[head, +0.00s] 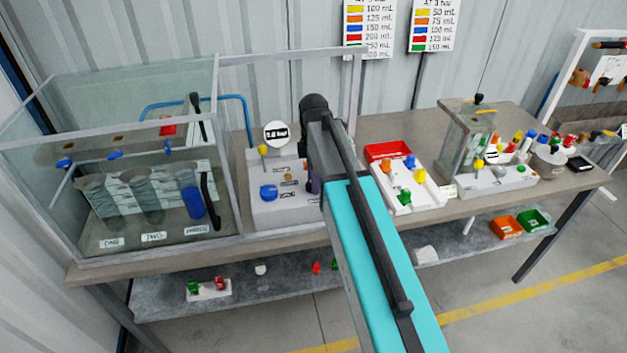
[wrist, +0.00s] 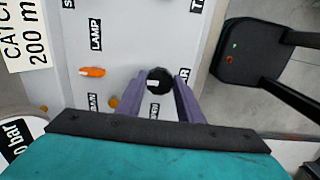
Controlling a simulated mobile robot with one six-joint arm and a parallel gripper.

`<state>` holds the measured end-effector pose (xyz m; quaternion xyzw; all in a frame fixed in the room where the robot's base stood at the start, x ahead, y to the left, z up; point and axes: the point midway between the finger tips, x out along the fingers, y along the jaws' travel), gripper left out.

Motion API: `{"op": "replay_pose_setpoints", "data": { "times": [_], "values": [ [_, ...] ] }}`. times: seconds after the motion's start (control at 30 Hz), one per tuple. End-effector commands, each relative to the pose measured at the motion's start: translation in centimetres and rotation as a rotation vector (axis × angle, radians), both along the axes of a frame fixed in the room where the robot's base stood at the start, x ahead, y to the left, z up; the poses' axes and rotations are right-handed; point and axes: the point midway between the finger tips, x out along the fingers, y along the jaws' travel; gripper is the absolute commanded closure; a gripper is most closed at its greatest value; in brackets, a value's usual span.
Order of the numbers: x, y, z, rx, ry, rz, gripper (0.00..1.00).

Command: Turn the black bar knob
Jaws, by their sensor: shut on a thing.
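The black bar knob (wrist: 158,76) is on the pale panel in the wrist view, with a small light mark on its face. My gripper (wrist: 160,84) has its two purple fingers on either side of the knob and is shut on it. In the head view, a bit of a purple finger (head: 314,181) shows beside the pale control box (head: 290,212). My arm hides the knob and most of the gripper there.
An orange knob (wrist: 92,72) sits left of the black one, near the LAMP label (wrist: 96,31). A glass tank (head: 80,130) stands left of the control box. A blue knob (head: 268,192) and a gauge (head: 276,134) are on the box. A white tray (head: 432,199) stands to the right.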

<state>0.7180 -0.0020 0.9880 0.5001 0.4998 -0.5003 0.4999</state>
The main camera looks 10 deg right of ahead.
Motion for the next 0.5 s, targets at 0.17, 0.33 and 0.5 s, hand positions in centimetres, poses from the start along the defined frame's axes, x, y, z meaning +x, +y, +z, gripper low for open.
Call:
{"op": "replay_pose_setpoints", "data": {
  "times": [0.17,0.33,0.5],
  "values": [
    [-0.02,-0.06,0.00,-0.002,0.000,-0.001,0.48],
    [-0.01,-0.03,0.00,-0.001,0.000,-0.001,0.48],
    [0.01,0.00,0.09,0.000,0.000,-0.001,0.48]
  ]
}}
